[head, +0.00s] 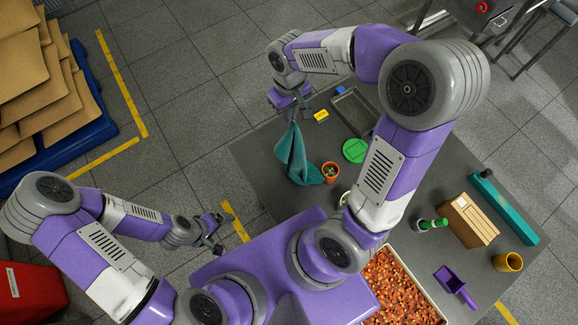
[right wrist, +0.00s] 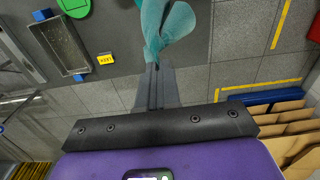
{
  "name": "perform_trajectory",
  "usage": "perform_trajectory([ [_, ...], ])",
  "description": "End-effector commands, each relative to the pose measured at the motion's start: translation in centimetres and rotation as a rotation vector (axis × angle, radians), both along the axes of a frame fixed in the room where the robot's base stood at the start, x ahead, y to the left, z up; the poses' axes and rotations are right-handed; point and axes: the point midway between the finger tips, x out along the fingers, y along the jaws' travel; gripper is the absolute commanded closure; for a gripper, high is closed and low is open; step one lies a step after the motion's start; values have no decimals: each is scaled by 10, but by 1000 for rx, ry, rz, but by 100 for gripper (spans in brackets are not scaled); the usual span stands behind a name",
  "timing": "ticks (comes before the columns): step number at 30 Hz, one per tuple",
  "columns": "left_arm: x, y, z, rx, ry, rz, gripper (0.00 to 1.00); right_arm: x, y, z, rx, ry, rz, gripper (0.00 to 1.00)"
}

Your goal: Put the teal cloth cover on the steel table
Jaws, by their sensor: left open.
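The teal cloth cover (head: 291,156) hangs bunched below my right gripper (head: 296,106) at the left part of the grey table (head: 255,160). In the right wrist view the cloth (right wrist: 165,28) is pinched at the fingertips of my right gripper (right wrist: 156,70), which is shut on it. In the head view the cloth's lower end is close to a plant pot; whether it touches the table cannot be told. My left gripper (head: 215,232) is open and empty, left of the table over the floor.
The table carries a wire-mesh tray (head: 356,110), a yellow tag (head: 321,115), a green disc (head: 355,151), a terracotta plant pot (head: 330,171), a cardboard box (head: 469,220) and a purple scoop (head: 456,285). Stacked cardboard (head: 35,80) on a blue pallet stands at left.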

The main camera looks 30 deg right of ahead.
Motion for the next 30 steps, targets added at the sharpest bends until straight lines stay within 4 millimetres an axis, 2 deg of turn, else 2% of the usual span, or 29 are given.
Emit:
perform_trajectory([
  [1,0,0,-11,0,0,0,0,0,0,-13,0,0,1,100],
  [3,0,0,-18,0,0,0,0,0,0,-21,0,-1,1,100],
  [9,0,0,-30,0,0,0,0,0,0,-35,0,-1,0,100],
  [26,0,0,-31,0,0,0,0,0,0,-37,0,-1,1,100],
  [30,0,0,-31,0,0,0,0,6,-3,-37,-1,0,24,100],
])
